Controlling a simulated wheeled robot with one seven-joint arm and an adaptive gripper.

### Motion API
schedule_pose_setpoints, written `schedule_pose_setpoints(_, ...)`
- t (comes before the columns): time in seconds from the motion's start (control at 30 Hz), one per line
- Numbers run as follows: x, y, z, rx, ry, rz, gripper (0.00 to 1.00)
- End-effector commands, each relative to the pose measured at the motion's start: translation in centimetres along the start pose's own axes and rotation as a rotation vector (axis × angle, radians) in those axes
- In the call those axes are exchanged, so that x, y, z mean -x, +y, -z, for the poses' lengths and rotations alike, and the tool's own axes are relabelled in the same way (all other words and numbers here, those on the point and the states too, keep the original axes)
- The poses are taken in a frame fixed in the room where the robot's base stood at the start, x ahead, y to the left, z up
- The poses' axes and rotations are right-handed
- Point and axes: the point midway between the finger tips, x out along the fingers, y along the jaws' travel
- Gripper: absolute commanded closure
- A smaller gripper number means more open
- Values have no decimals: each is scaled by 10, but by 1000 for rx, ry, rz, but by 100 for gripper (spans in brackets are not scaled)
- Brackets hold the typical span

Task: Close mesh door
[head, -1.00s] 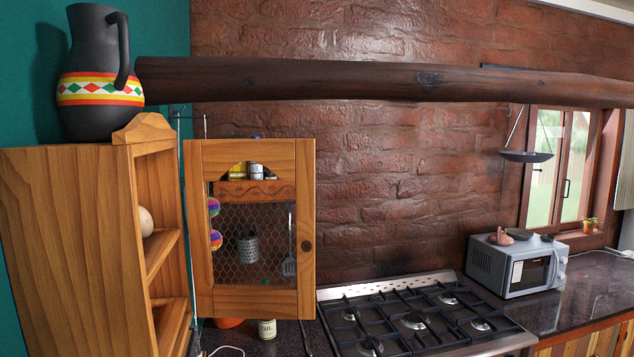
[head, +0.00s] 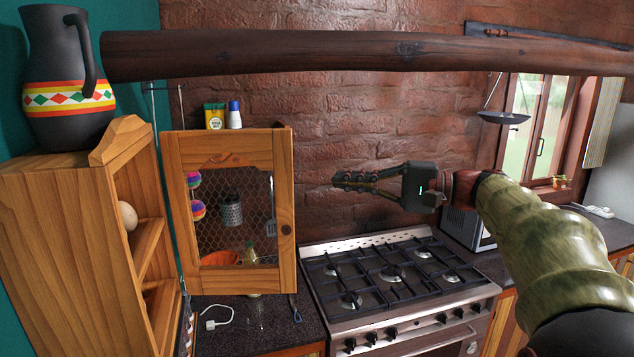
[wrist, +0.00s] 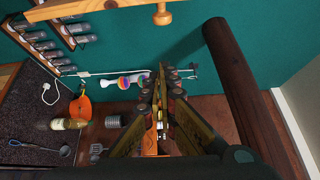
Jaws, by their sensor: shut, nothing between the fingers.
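The mesh door (head: 283,195) is a wooden frame with wire mesh and a dark round knob. It stands open at the right side of the wooden cabinet (head: 60,230), whose shelves show. My gripper (head: 337,182) is shut and empty. In the head view it appears to the right of the door's knob edge, pointing left, with a visible gap in the picture. In the wrist view the shut fingers (wrist: 165,80) reach forward with nothing between them. A light wooden knob (wrist: 162,14) shows at the top there; I cannot tell whether it belongs to the door.
A black jug (head: 68,75) stands on the cabinet. A dark beam (head: 300,52) crosses above the door and arm. The stove (head: 395,275) lies below my gripper. A bottle (wrist: 68,124) and other kitchen items are on or near the counter. Air around the gripper looks free.

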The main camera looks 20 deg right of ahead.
Motion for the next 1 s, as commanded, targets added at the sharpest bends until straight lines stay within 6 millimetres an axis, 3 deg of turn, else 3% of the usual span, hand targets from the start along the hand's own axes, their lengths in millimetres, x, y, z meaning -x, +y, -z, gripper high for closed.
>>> schedule_pose_setpoints(0.53,-98,0,-1,0,-2,-4,100)
schedule_pose_setpoints(0.8,-86,0,-31,1,3,-4,100)
schedule_pose_setpoints(1.0,-83,1,-38,1,3,-4,100)
